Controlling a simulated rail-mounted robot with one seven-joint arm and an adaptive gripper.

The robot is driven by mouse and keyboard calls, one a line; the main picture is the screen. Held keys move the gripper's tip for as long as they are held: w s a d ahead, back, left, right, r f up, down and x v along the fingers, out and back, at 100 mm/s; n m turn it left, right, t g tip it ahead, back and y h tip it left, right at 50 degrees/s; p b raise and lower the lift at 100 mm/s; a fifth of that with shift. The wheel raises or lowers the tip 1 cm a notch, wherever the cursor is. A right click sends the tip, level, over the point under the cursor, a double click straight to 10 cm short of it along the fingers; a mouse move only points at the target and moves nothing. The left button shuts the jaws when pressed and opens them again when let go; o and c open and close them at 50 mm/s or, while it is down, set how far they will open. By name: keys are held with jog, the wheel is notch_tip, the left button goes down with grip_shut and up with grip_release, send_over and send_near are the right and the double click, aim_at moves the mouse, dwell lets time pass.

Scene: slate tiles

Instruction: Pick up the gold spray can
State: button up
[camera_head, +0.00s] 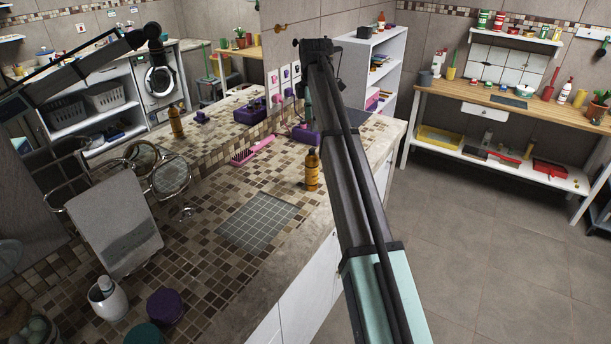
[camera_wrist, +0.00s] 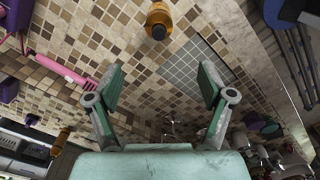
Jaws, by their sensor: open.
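The gold spray can (camera_head: 312,170) stands upright on the tiled counter, left of my arm in the head view. In the wrist view the can (camera_wrist: 158,22) is seen from above near the top edge, beyond my fingertips and roughly centred between them. My gripper (camera_wrist: 160,88) is open and empty, with its two green-padded fingers spread wide and apart from the can. In the head view my gripper is mostly hidden behind my arm. A second gold can shape (camera_head: 176,122) shows further left, which looks like a mirror reflection.
A grey tiled square (camera_head: 257,222) lies on the counter near the can. A pink brush (camera_head: 252,150) and a purple holder (camera_head: 305,135) are behind it. A round mirror (camera_head: 170,178), a white cup (camera_head: 108,300) and a purple jar (camera_head: 165,306) stand at the left. Counter around the can is clear.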

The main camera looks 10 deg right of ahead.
aim_at(313, 149)
jog(key=f+p, duration=0.1)
jog(key=f, duration=0.2)
jog(key=f+p, duration=0.1)
jog(key=f, duration=0.3)
jog(key=f+p, duration=0.2)
jog(key=f, duration=0.2)
jog(key=shift+d, duration=0.35)
jog(key=shift+w+a+f+p, duration=0.15)
jog(key=shift+f+p, duration=1.2)
jog(key=shift+f, duration=1.35)
jog(key=c, duration=1.5)
